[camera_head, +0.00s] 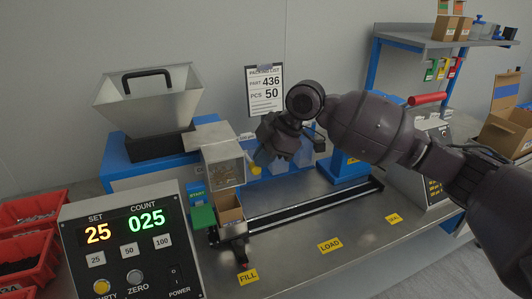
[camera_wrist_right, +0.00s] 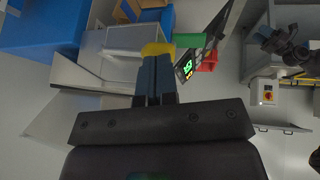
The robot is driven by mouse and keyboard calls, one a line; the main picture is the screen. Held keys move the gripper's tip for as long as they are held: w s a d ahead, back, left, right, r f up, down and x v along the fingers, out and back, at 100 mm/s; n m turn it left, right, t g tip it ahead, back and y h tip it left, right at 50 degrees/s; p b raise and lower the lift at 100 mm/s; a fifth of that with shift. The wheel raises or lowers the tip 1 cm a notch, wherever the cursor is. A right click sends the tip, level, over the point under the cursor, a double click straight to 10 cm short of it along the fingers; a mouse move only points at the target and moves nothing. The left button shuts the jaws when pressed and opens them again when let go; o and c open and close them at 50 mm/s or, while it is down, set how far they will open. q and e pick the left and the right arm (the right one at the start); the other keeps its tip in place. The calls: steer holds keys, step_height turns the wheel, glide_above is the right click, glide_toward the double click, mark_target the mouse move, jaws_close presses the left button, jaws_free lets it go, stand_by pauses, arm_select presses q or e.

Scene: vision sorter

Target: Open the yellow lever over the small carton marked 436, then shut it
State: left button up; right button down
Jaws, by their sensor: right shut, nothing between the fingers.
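The yellow lever (camera_head: 255,169) is at the right side of the clear-fronted box (camera_head: 224,173), above a small open brown carton (camera_head: 229,208). No number is readable on the carton. My right gripper (camera_head: 261,157) comes in from the right, its fingers shut and empty, with the tips at the lever. In the right wrist view, the closed blue fingers (camera_wrist_right: 156,80) end right at the yellow lever (camera_wrist_right: 158,49); I cannot tell whether they touch it.
A counter panel (camera_head: 130,245) reads SET 25, COUNT 025. A packing list (camera_head: 264,90) shows part 436, 50 pieces. A metal hopper (camera_head: 148,100) stands behind. A dark rail (camera_head: 318,208) runs right from the carton. Red bins (camera_head: 28,245) are at the left.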

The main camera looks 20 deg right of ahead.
arm_select(q)
steer(key=shift+s+a+r+p, duration=0.1)
steer(key=shift+r+p, duration=0.55)
steer(key=shift+p, duration=0.2)
arm_select(e)
steer(key=f+t, duration=0.1)
steer(key=f+n+t, duration=0.1)
steer(key=f+t, duration=0.2)
steer(key=f, duration=0.1)
steer(key=shift+s+f+t, duration=0.1)
steer(key=shift+s+t, duration=0.15)
steer(key=shift+t, duration=0.15)
steer(key=shift+f, duration=0.1)
